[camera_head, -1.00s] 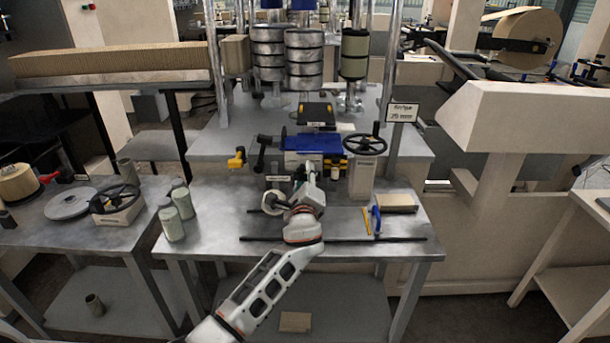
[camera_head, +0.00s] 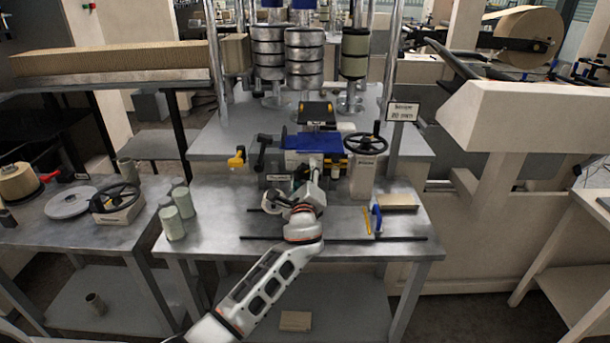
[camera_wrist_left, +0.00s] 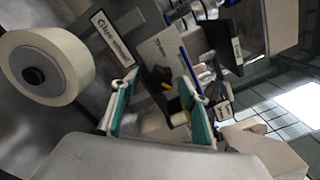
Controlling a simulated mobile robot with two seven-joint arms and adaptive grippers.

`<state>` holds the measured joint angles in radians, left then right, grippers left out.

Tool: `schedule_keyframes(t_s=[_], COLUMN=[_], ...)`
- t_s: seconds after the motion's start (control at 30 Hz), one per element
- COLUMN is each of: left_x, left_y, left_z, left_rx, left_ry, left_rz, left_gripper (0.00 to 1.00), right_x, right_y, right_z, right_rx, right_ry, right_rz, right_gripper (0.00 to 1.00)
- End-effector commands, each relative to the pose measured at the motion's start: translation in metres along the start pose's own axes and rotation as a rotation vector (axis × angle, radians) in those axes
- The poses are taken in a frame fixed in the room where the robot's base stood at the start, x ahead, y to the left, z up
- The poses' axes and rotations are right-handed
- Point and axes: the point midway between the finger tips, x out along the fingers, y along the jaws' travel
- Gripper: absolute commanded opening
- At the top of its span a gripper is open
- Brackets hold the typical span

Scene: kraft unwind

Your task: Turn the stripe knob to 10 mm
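My left gripper (camera_head: 292,190) is over the middle table, in front of the blue-topped machine (camera_head: 312,143). In the left wrist view its two teal fingers (camera_wrist_left: 157,88) stand apart. A small pale round piece (camera_wrist_left: 179,118) shows close to the inner side of the right finger; I cannot tell whether they touch or whether it is the stripe knob. No knob scale is readable. A stand sign (camera_head: 402,111) right of the machine has blurred text. My right gripper is not in view.
A white roll (camera_wrist_left: 48,66) is left of the fingers, beside a labelled plate (camera_wrist_left: 113,38). A black handwheel (camera_head: 366,144) stands right of the machine.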

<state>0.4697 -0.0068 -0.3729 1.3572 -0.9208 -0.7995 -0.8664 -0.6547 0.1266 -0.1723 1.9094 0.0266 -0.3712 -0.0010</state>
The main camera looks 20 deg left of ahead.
Motion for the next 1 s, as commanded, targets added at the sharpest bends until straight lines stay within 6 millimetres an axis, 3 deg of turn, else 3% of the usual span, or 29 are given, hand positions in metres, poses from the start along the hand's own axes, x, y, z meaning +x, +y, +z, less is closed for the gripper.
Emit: schedule_keyframes(t_s=[0.23,0.37,0.8,1.0], left_x=[-0.002,-0.013,-0.096,-0.116], left_y=[0.001,0.001,0.001,0.000], left_z=[-0.001,-0.002,-0.001,-0.001], left_rx=[-0.001,-0.001,-0.002,0.000], left_ry=[0.002,0.002,0.002,0.001], left_rz=[0.001,0.000,0.001,0.001], left_gripper=[0.44,0.44,0.44,0.44], right_x=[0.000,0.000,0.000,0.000], right_y=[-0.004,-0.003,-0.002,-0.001], right_z=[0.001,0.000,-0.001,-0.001], right_rx=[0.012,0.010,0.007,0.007], right_ry=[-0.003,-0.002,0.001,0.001], right_rz=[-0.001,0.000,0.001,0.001], right_gripper=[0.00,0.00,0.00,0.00])
